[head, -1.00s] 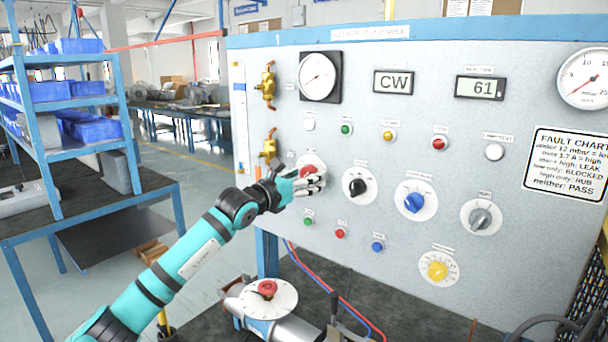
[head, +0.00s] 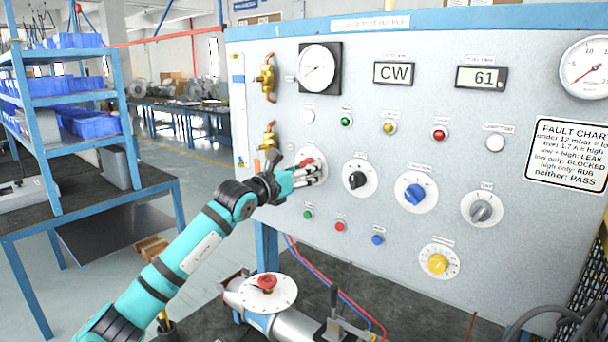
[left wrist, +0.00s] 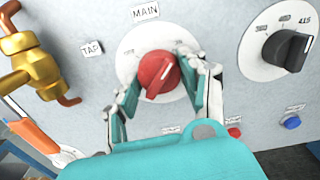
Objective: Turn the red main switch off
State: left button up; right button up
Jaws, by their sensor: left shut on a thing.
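The red main switch (left wrist: 158,75) is a round red knob on a white dial, under a label reading MAIN in the left wrist view. Its white pointer line is tilted to the upper right. My left gripper (left wrist: 160,88) has its two fingers on either side of the knob, shut on it. In the head view the left gripper (head: 312,174) reaches the panel from the left and hides most of the red main switch (head: 308,162). My right gripper is not in view.
A black knob (head: 357,180) is just right of the switch, with blue (head: 415,194) and grey (head: 481,210) knobs further along. Brass valves (head: 268,138) stand close at its left.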

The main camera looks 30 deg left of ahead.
pick_arm(q)
jog(key=shift+f+n+b, duration=0.15)
jog(key=shift+n+b, duration=0.9)
jog(key=shift+n, duration=0.05)
jog(key=shift+n+b, duration=0.35)
jog(key=shift+n, duration=0.55)
jog(key=shift+d+n, duration=0.1)
jog(key=shift+n, duration=0.8)
jog(key=n, duration=0.1)
jog(key=n+p, duration=0.1)
jog(key=shift+r+n, duration=0.25)
jog(key=shift+n, duration=0.15)
jog(key=n+p, duration=0.1)
jog(key=n, duration=0.1)
jog(key=shift+r+n+p, duration=0.15)
jog(key=shift+n+p, duration=0.25)
jog(key=n+p, duration=0.3)
jog(key=p, duration=0.1)
jog(key=shift+n+p, duration=0.35)
jog(key=shift+n, duration=0.05)
jog(key=shift+n+p, duration=1)
jog(key=shift+p, duration=0.25)
